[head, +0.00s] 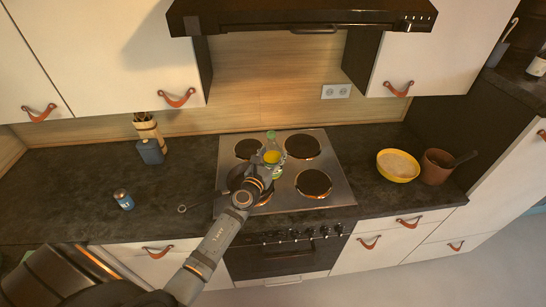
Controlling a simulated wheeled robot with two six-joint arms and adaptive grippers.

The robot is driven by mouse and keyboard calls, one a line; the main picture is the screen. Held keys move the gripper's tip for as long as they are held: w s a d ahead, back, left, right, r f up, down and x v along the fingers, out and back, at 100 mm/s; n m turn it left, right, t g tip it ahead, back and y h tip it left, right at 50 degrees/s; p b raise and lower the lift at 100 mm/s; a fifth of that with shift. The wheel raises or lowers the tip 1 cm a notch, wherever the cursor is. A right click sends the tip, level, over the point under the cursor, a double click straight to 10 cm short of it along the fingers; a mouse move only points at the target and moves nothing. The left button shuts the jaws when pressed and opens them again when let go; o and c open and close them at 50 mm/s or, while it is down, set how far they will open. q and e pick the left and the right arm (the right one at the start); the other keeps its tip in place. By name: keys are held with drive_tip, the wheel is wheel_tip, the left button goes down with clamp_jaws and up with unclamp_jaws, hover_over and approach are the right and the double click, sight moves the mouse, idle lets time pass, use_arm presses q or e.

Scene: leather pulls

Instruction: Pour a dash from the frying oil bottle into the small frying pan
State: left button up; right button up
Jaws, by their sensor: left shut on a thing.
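My left gripper (267,166) is shut on the frying oil bottle (279,164), a clear greenish bottle with a yellow part. The bottle is over the cooktop near its middle and looks roughly upright, its neck toward the back wall. My gripper hides part of its lower body. The small frying pan (235,180) is dark and sits at the front left burner, left of the bottle. My gripper and wrist cover much of it. Its handle (196,205) points left over the counter. My right gripper is not in view.
The cooktop (331,178) has several dark burners. A yellow bowl (398,165) and a brown pot (437,166) stand at right. A blue can (123,199), a blue container (151,151) and a utensil holder (149,130) stand at left. A range hood (300,16) hangs above.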

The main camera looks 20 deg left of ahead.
sight(281, 176)
use_arm(q)
drive_tip(key=shift+f+n+b, duration=0.3)
drive_tip(key=shift+n+b, duration=0.1)
drive_tip(key=shift+n, duration=0.2)
drive_tip(key=f+n+b, duration=0.1)
drive_tip(key=n+b, duration=0.1)
drive_tip(key=f+n+b, duration=0.2)
drive_tip(key=d+f+n+b, duration=0.1)
drive_tip(key=n+b, duration=0.1)
drive_tip(key=shift+f+n+t+b, duration=0.3)
drive_tip(key=shift+f+n+b, duration=0.05)
drive_tip(key=shift+n+b, duration=0.05)
drive_tip(key=f+n+b, duration=0.1)
drive_tip(key=n, duration=0.1)
drive_tip(key=d+f+n+b, duration=0.1)
drive_tip(key=n+b, duration=0.1)
drive_tip(key=d+f+n+b, duration=0.1)
drive_tip(key=n, duration=0.1)
drive_tip(key=shift+w+d+y+b, duration=0.2)
drive_tip(key=shift+d+y+b, duration=0.05)
drive_tip(key=shift+y+b, duration=0.15)
drive_tip(key=shift+r+p, duration=0.45)
drive_tip(key=shift+a+f, duration=0.1)
drive_tip(key=shift+f, duration=0.05)
drive_tip(key=shift+f+n+b, duration=0.35)
drive_tip(key=shift+n+b, duration=0.3)
drive_tip(key=shift+n, duration=0.05)
drive_tip(key=shift+d, duration=0.2)
drive_tip(key=shift+n, duration=0.3)
